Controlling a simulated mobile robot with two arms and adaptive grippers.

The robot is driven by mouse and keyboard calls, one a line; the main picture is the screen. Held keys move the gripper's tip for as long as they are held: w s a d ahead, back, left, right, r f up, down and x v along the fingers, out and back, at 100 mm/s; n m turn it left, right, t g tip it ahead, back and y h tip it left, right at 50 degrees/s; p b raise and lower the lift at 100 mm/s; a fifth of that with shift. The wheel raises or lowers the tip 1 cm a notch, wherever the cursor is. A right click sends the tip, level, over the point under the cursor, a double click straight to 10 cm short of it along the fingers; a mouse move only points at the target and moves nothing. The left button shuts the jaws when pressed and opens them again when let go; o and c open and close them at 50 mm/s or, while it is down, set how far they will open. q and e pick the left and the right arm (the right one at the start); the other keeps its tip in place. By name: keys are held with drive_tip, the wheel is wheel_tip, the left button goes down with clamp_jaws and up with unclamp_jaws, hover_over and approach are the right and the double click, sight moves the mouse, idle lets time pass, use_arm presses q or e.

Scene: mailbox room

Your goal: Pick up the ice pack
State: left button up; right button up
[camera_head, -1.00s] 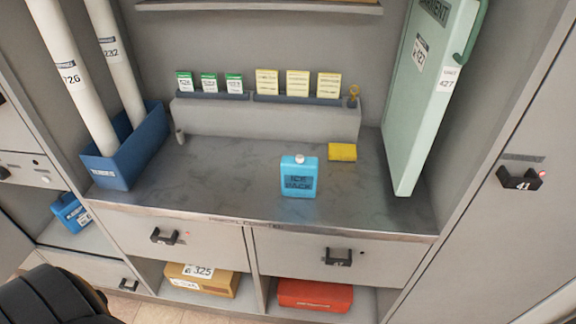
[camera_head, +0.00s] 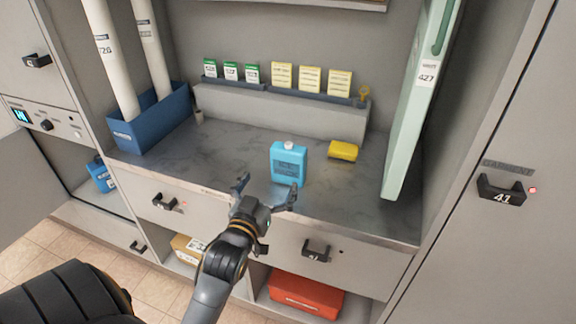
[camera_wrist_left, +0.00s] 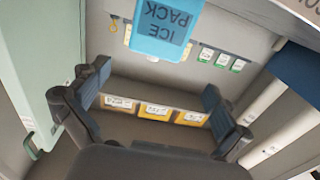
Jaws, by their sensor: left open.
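The blue ice pack (camera_head: 289,163) with a white cap stands upright on the grey counter, near its front edge. It also shows upside down at the top of the left wrist view (camera_wrist_left: 164,30). My left gripper (camera_head: 266,187) is open and empty just in front of the ice pack, its fingers spread at about the height of the pack's lower part. In the left wrist view, the gripper's two fingers (camera_wrist_left: 150,105) are wide apart with nothing between them. I cannot tell whether a finger touches the pack. My right gripper is not in view.
A yellow block (camera_head: 343,150) lies right of the pack. A tall green garment case (camera_head: 415,120) stands at the right. A blue bin (camera_head: 150,127) with white tubes stands at the left. Cards (camera_head: 281,77) line a ledge behind. Drawers and a red box (camera_head: 305,294) are below.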

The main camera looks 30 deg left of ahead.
sight(286, 158)
use_arm(q)
drive_tip(key=x, duration=1.2)
drive_tip(key=shift+w+d+f+p, duration=0.15)
drive_tip(key=shift+w+d+p, duration=0.1)
drive_tip(key=shift+p, duration=0.1)
drive_tip(key=c, duration=1.2)
